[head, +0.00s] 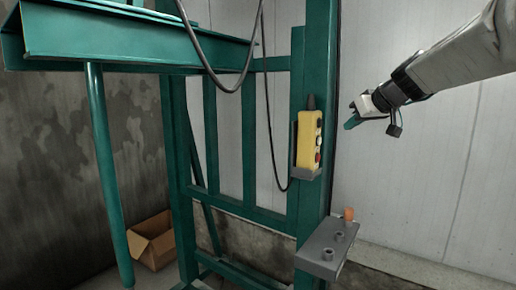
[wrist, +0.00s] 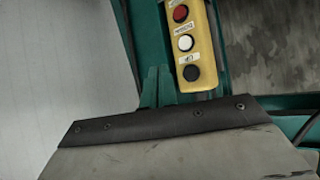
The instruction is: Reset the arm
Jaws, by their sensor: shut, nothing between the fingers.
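My arm (head: 460,62) reaches in from the upper right in the head view, in front of the pale wall panels. My gripper (head: 352,122) is at its end, with teal fingers pointing left and a little down. It is shut and empty, held in the air to the right of the yellow control box (head: 308,140). In the wrist view the teal fingertips (wrist: 156,86) are together, beside the lower left of the control box (wrist: 190,45) in the picture. Red, white and black buttons show there. I see no clear contact with the box.
The control box sits in a holder on a green steel post (head: 313,60). A grey bracket (head: 325,255) with an orange knob (head: 348,214) juts out below. Black cables (head: 268,110) hang at the left. A cardboard box (head: 152,240) lies on the floor.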

